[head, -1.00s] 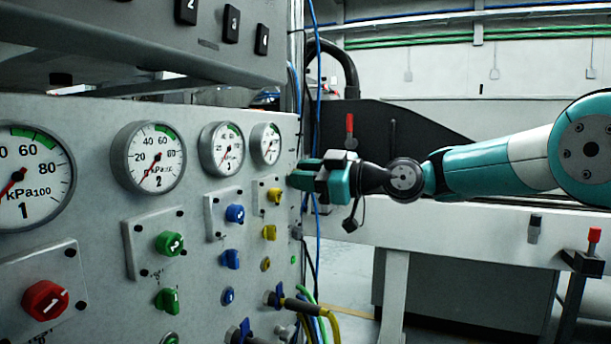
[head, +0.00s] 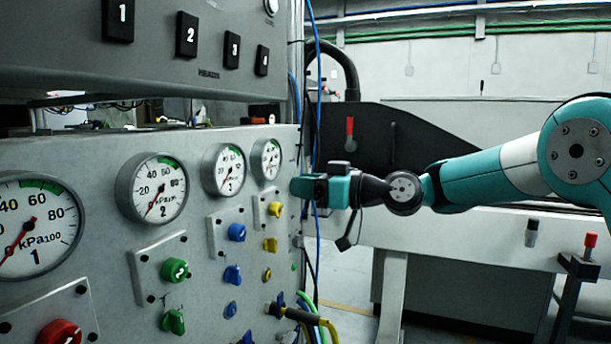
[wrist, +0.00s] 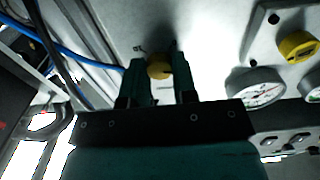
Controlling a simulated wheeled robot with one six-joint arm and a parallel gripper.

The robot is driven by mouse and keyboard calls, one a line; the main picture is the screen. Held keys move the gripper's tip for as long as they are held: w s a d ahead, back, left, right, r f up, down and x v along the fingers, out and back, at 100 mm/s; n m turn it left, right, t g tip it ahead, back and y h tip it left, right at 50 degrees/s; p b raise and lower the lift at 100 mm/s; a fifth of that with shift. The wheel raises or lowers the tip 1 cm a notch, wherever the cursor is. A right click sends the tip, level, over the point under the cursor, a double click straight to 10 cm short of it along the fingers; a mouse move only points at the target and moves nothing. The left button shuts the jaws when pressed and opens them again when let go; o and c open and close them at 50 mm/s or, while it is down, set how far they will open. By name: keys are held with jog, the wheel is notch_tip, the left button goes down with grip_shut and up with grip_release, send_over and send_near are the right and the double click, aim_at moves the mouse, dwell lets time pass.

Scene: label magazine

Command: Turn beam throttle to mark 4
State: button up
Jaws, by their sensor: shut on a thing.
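In the wrist view a small round yellow knob (wrist: 158,68) sits on the pale panel face between the two dark green fingers of my gripper (wrist: 160,85). The gripper is shut on this knob. In the head view my gripper (head: 308,187) reaches in from the right to the right edge of the grey panel (head: 120,240), and its body hides the held knob there. No label naming the beam throttle is legible.
Another yellow knob (head: 275,209) on a square plate and the fourth gauge (head: 265,160) are close left of my gripper. Blue and green knobs and more gauges fill the panel. Blue cables (head: 317,90) run beside its right edge. Hoses (head: 300,315) hang below.

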jog(key=shift+w+m+p, duration=0.1)
jog(key=shift+m+p, duration=4.3)
jog(key=shift+m, duration=0.6)
jog(key=shift+f, duration=0.1)
jog(key=o, duration=0.9)
jog(key=shift+o, duration=0.2)
jog(key=shift+d, duration=0.15)
jog(key=b+v, duration=1)
jog(key=v, duration=0.7)
